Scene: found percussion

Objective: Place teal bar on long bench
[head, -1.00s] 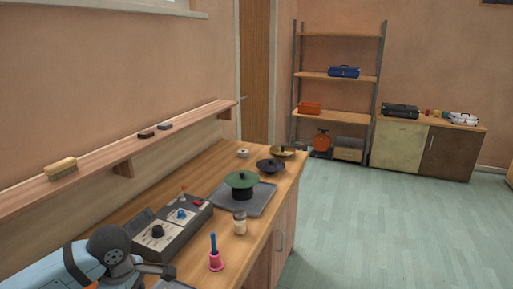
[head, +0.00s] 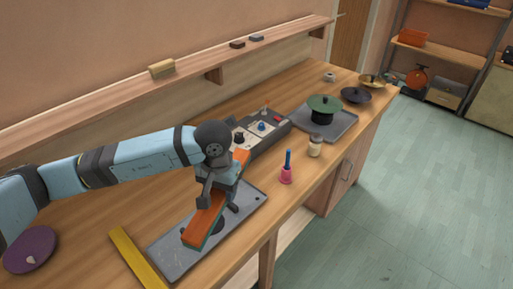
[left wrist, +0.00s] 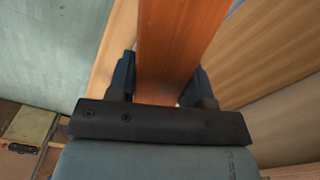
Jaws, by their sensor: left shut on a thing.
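My left gripper (head: 220,197) is shut on a long bar (head: 207,222). The bar's upper face is orange-brown, and a narrow green-teal edge shows along its side. The bar is held above a grey plate (head: 165,249) on the long wooden bench (head: 93,208); I cannot tell how large the gap is. In the left wrist view the bar (left wrist: 178,45) runs between the two fingers (left wrist: 160,88), showing only its orange face. My right gripper is not in view.
A yellow bar (head: 138,257) and a purple disc (head: 30,250) lie on the bench at left. A control box (head: 262,133), a pink-and-blue handbell (head: 286,173), a jar (head: 315,147) and a green-lidded pot (head: 322,106) stand beyond the gripper. A wall shelf (head: 110,90) runs behind.

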